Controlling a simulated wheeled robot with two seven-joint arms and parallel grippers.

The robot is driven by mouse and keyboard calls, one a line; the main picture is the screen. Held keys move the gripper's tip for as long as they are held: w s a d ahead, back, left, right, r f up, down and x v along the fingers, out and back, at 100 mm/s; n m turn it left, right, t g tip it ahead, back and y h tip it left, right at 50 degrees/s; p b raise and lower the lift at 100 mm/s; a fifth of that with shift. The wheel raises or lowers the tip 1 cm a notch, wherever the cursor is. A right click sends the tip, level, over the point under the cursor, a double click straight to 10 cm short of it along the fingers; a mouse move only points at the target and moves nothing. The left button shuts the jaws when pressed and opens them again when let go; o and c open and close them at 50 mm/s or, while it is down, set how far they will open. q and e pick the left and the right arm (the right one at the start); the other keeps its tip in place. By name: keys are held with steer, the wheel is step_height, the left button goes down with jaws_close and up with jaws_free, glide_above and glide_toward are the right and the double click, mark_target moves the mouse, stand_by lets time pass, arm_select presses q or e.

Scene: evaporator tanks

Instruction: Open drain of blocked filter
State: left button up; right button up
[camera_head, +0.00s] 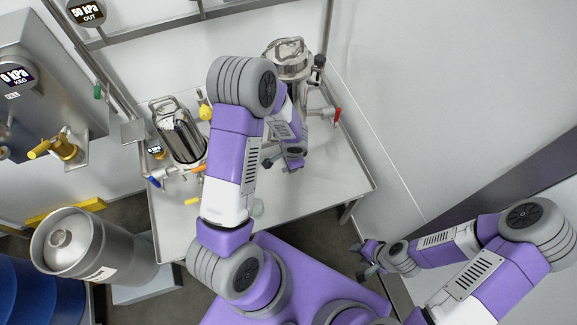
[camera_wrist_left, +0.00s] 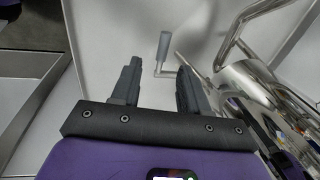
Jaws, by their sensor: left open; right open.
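Two steel filter housings stand on the white table: the left filter (camera_head: 182,138) and the right filter (camera_head: 289,60), partly hidden by my left arm. I cannot tell which is blocked. My left gripper (camera_head: 281,166) is below the right filter, mostly hidden by its own wrist. In the left wrist view it is open (camera_wrist_left: 158,84), with a small grey crank-like handle (camera_wrist_left: 163,46) showing between and beyond the fingertips. The fingers hold nothing. Shiny steel pipework (camera_wrist_left: 265,95) is close on the right. My right gripper (camera_head: 368,262) is open and empty, low beside the table.
A red handle (camera_head: 337,115) sticks out right of the right filter. Blue (camera_head: 153,182) and yellow (camera_head: 205,111) handles surround the left filter. A steel keg (camera_head: 85,245) stands at lower left. The table's right part (camera_head: 340,165) is clear; a white wall rises beyond.

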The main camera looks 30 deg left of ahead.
arm_select(q)
steer(key=f+b, duration=0.1)
steer(key=f, duration=0.1)
steer(key=w+a+f+b, duration=0.1)
steer(key=f, duration=0.1)
steer(key=f+b, duration=0.1)
steer(key=f, duration=0.2)
steer(key=shift+w+a+f, duration=0.1)
steer(key=shift+w+a, duration=0.05)
steer(key=shift+a, duration=0.05)
jaws_close()
